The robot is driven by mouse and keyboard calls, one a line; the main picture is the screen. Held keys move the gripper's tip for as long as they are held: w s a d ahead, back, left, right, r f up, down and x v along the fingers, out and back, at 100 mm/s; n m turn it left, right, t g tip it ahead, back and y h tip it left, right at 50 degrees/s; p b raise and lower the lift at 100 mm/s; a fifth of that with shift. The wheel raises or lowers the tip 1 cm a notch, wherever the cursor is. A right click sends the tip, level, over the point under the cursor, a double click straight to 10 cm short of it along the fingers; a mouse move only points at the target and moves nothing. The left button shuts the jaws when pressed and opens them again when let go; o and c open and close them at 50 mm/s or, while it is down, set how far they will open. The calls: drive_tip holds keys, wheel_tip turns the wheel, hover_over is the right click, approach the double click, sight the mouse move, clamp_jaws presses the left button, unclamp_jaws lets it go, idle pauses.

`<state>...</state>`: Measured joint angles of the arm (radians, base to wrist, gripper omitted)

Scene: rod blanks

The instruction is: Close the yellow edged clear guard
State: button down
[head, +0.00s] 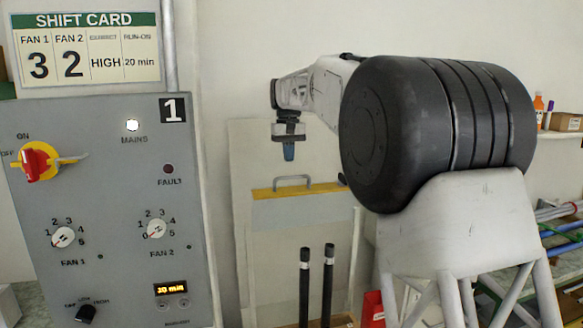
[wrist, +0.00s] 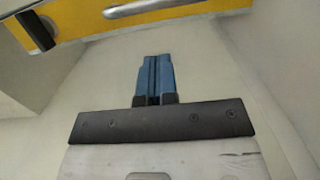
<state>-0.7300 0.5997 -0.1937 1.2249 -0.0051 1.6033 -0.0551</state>
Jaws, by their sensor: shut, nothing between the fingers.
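The guard has a yellow edge (head: 265,194) with a grey bar handle (head: 293,179) on it, in the middle of the head view. A pale see-through panel seems to hang below the edge; how far the guard is open I cannot tell. My gripper (head: 289,154) points down just above the handle, apart from it in the head view. Its blue fingers are together and empty. In the wrist view the shut fingers (wrist: 153,72) point toward the yellow edge (wrist: 90,22) and the handle (wrist: 155,6) at the top, with a gap between.
Two black upright rods (head: 304,285) stand below the guard. A grey control panel (head: 110,210) with knobs and a red switch (head: 35,163) stands at the left, under a shift card (head: 85,48). A red box (head: 373,308) is low at centre right. Shelves with bottles (head: 539,108) are at the right.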

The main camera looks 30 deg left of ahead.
sight(291, 188)
drive_tip(key=shift+s+d+f, duration=0.55)
drive_tip(key=shift+f, duration=0.2)
drive_tip(key=shift+s+d+f, duration=0.55)
drive_tip(key=shift+f, duration=0.2)
drive_tip(key=shift+s+d, duration=0.2)
drive_tip(key=shift+s+d, duration=0.15)
